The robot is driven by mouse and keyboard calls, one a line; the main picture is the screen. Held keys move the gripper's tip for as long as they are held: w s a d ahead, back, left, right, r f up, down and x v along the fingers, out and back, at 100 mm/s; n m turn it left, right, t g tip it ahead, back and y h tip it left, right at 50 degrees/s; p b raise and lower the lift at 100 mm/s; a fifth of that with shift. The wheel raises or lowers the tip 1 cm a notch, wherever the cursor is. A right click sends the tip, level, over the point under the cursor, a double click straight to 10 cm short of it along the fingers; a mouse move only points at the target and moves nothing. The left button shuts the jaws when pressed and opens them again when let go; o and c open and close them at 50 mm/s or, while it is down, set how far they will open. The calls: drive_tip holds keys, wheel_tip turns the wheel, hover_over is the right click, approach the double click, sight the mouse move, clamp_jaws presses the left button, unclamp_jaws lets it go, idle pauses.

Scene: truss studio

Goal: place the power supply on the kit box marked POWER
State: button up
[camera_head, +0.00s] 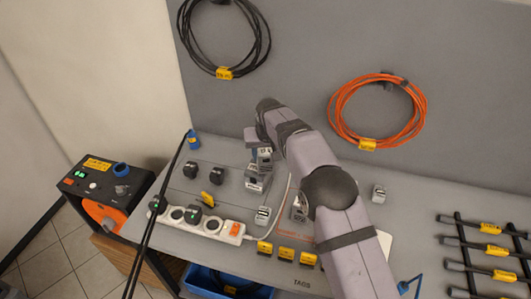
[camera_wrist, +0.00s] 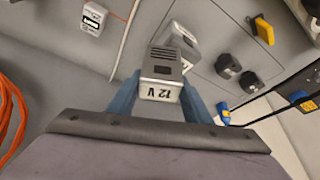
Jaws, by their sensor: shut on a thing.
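The power supply (camera_wrist: 161,76), a grey block with a white label reading 12 V, sits between the two blue fingers of my gripper (camera_wrist: 158,94) in the wrist view. My gripper is shut on it. In the head view my gripper (camera_head: 262,150) is over the left-middle of the bench, partly hidden by my arm. A second grey block (camera_wrist: 176,36) lies just beyond the held one in the wrist view; I cannot tell whether they touch. No POWER marking is legible; a blue box (camera_head: 203,279) stands below the bench's front edge, its marking unreadable.
A white power strip (camera_head: 228,231) with plugs lies at the bench's front left. Other small grey adapters (camera_head: 379,192) stand on the bench. Yellow tags (camera_head: 286,253) line the front edge. Coiled black (camera_head: 190,35) and orange (camera_head: 418,110) cables hang on the back wall.

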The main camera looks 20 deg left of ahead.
drive_tip(key=shift+f, duration=0.1)
drive_tip(key=o, duration=1.3)
drive_tip(key=b+v, duration=0.3)
drive_tip(key=v, duration=0.9)
drive_tip(key=shift+b, duration=0.35)
drive_tip(key=shift+d, duration=0.1)
